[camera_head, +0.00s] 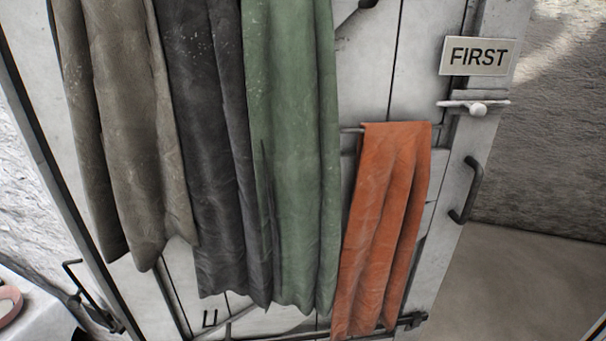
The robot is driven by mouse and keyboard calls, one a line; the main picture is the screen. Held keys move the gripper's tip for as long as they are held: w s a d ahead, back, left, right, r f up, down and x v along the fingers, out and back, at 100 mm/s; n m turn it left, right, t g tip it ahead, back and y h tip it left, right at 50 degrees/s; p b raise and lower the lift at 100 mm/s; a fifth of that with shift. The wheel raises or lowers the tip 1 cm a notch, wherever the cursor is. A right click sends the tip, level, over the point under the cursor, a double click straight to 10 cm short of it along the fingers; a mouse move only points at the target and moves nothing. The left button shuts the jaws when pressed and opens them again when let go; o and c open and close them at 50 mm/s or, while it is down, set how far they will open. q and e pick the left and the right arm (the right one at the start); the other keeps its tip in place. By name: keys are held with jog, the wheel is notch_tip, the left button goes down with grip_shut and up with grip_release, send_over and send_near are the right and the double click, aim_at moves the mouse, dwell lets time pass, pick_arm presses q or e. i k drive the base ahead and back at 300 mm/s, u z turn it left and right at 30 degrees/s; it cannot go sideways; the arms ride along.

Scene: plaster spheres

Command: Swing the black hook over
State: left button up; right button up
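A thin black hook (91,296) shows at the lower left, by the left edge of the pale wooden door (155,305). It is a bent rod that slants from a short crook at upper left down to a dark fitting near the door's bottom left. A small black U-shaped staple (210,319) is on the door, to the right of the hook and apart from it. Neither of my grippers is in view.
Grey-brown (135,130), black (210,150) and green (292,150) cloths cover much of the door. An orange cloth (385,220) hangs at right. A FIRST sign (478,56), pale latch (475,107) and black handle (468,190) are at the right edge.

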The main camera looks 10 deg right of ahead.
aim_at(74, 300)
jog(key=u, duration=1.2)
